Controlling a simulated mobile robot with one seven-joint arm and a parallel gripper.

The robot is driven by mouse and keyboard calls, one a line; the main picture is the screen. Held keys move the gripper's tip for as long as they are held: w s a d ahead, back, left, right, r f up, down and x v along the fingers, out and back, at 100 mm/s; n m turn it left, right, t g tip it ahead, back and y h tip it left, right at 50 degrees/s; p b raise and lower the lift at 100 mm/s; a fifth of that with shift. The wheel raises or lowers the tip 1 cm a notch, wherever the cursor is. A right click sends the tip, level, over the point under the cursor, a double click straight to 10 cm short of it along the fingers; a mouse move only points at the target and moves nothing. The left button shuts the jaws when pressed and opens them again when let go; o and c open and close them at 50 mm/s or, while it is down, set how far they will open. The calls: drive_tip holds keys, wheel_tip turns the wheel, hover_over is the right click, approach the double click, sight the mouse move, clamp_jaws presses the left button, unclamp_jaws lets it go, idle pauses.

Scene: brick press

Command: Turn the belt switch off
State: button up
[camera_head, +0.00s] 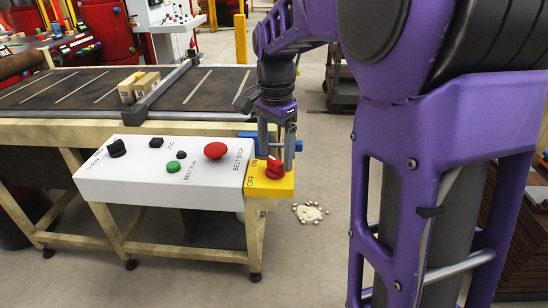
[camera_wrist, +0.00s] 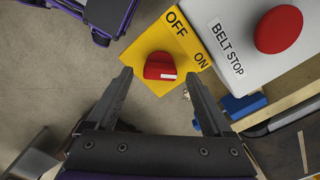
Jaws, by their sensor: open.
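The belt switch is a red rotary knob (camera_head: 274,167) on a yellow plate (camera_head: 262,186) marked OFF and ON, at the right end of the white control panel. The knob (camera_wrist: 160,66) also shows in the wrist view, with a pale mark on its near edge; I cannot tell surely which label it points to. My gripper (camera_head: 277,156) points down over the knob. In the wrist view my gripper (camera_wrist: 159,76) is open, one finger on each side of the knob's near part. A gap shows on both sides, and no contact is visible.
The white panel (camera_head: 125,186) carries a red belt-stop button (camera_head: 215,151), a green button (camera_head: 173,167) and black controls. A blue part (camera_head: 249,144) sits close behind the switch. A conveyor (camera_head: 190,92) with tan blocks (camera_head: 146,80) runs behind. Open floor lies right of the panel.

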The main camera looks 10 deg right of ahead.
drive_tip(key=shift+f, duration=0.55)
clamp_jaws()
